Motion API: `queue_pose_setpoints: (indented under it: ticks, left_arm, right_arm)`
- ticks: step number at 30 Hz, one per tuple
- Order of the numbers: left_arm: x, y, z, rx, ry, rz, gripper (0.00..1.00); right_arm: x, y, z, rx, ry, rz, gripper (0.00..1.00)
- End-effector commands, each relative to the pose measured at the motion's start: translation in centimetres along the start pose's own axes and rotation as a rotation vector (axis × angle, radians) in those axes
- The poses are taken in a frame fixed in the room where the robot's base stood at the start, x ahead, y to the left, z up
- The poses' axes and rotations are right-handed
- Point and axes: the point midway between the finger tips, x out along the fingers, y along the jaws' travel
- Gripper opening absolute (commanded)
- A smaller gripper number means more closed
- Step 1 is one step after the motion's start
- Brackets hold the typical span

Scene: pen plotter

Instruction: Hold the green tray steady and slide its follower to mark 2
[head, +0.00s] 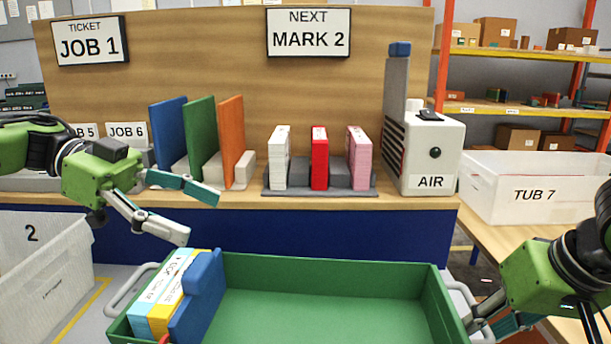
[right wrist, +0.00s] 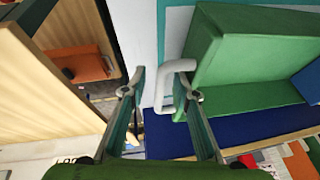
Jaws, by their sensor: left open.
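The green tray (head: 325,270) stands in front of me at the bottom of the head view, its near part cut off. Its blue follower (head: 197,300) is upright near the left end, beside a row of light blue, white and yellow boxes (head: 165,290). No marks on the tray are readable. My left gripper (head: 203,215) is open and empty above the tray's left end. My right gripper (head: 485,325) is at the right handle (head: 465,297). In the right wrist view its fingers (right wrist: 158,85) stand apart, the white handle bar (right wrist: 164,88) between them, with a gap to one finger.
Signs on the back board read "JOB 1" (head: 90,42) and "NEXT MARK 2" (head: 309,32). A shelf behind the tray holds upright panels (head: 201,135), red and pink boxes (head: 319,155) and an AIR unit (head: 432,155). TUB 7 (head: 530,195) stands right, bin 2 (head: 40,260) left.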

Motion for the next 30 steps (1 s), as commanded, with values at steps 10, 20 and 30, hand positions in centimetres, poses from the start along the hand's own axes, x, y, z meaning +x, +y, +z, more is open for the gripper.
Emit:
queue_pose_setpoints:
  ticks: [10,20,30]
  left_arm:
    - [0.0,0.0,0.0,0.000,0.000,0.000,0.69]
    - [0.0,0.0,0.0,0.000,0.000,0.000,0.69]
    - [0.0,0.0,0.0,0.000,0.000,0.000,0.69]
  right_arm:
    - [-5.6,0.1,-0.1,0.002,0.008,0.002,0.28]
    - [-9.8,0.1,-0.1,0.001,0.005,0.002,0.28]
    - [-11.4,0.1,0.0,0.001,0.001,0.001,0.28]
